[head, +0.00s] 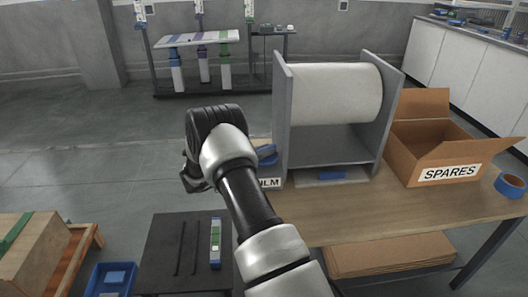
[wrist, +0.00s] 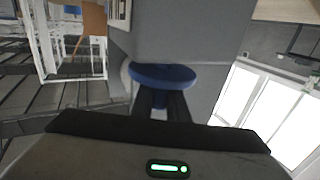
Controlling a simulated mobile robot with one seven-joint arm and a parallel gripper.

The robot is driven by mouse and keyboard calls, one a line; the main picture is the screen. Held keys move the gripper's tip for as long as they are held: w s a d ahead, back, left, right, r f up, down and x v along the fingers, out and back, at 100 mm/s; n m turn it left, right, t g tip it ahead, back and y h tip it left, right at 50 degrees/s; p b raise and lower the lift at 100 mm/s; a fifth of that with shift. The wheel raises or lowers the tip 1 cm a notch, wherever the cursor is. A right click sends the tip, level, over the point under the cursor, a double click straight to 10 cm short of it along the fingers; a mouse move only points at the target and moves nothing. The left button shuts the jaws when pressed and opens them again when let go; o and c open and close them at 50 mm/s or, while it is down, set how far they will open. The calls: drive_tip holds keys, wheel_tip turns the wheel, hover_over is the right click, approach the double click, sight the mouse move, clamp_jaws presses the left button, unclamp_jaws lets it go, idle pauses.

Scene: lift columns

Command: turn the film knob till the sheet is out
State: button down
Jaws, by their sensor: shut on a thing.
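The film knob is a blue disc on the side panel of the grey film stand, clear in the wrist view (wrist: 163,75) and partly hidden behind my arm in the head view (head: 267,155). In the head view my wrist covers the fingertips. The grey stand (head: 281,115) holds a wide white film roll (head: 336,93) between its two side panels. A pale sheet with a blue item (head: 330,174) lies at the stand's foot. A label reading "ILM" shows beside my arm.
An open cardboard box marked SPARES (head: 440,150) and a blue tape roll (head: 510,185) stand right of the stand on the wooden table (head: 400,212). A dark stand (head: 175,250), blue bin (head: 110,280) and wooden crate (head: 40,250) are at lower left.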

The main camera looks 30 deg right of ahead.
sight(264, 148)
drive_tip(key=m+g, duration=0.2)
drive_tip(key=g, duration=0.1)
drive_tip(key=m+g+y, duration=0.1)
drive_tip(key=m+g, duration=0.1)
drive_tip(key=g, duration=0.2)
drive_tip(key=shift+m, duration=0.4)
drive_tip(key=shift+m+g+y, duration=0.3)
drive_tip(key=shift+g, duration=0.3)
drive_tip(key=c, duration=1.7)
unclamp_jaws()
wheel_tip(264, 148, up, 10)
drive_tip(key=p, duration=0.3)
